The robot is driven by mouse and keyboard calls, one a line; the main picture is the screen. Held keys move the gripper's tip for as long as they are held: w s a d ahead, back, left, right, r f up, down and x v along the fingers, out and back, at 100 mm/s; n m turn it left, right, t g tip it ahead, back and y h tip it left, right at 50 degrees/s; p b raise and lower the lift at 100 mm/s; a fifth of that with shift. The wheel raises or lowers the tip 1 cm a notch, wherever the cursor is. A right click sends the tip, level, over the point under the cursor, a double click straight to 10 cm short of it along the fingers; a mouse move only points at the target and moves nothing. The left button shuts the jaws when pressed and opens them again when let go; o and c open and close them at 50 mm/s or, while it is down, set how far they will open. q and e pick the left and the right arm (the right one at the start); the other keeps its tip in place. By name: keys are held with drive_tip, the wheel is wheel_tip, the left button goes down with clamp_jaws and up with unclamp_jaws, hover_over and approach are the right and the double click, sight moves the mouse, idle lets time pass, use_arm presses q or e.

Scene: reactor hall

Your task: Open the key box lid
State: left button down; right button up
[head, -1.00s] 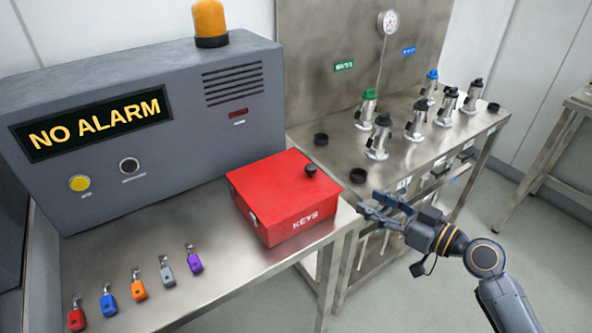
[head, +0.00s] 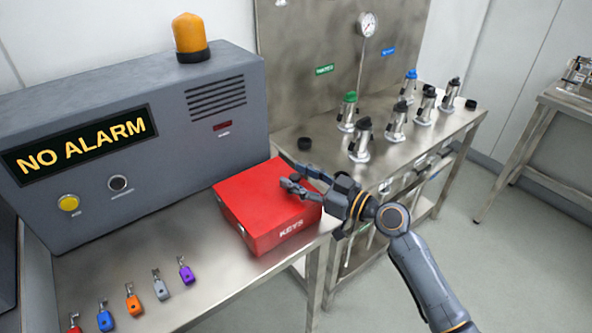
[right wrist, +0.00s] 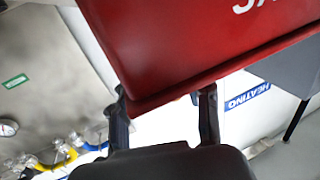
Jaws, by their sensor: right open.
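The red key box (head: 262,222), with KEYS on its front, stands on the steel table beside the grey alarm panel. Its lid (head: 245,187) looks shut. My right gripper (head: 291,184) is open, with its fingers over the right part of the lid. The lid's black knob is not clear to see behind or between the fingers. In the right wrist view, the red box (right wrist: 190,45) fills the upper middle with part of its white lettering, and the two fingers (right wrist: 163,100) reach up at either side of its lower edge. My left gripper is not in view.
The grey alarm panel (head: 150,150), reading NO ALARM, stands behind and left of the box. Several coloured key tags lie along the table (head: 215,290). A steel bench (head: 400,152) with several metal valves is on the right.

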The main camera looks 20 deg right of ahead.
drive_tip(key=shift+w+a, duration=0.3)
drive_tip(key=shift+w, duration=0.05)
drive_tip(key=shift+c, duration=0.4)
clamp_jaws()
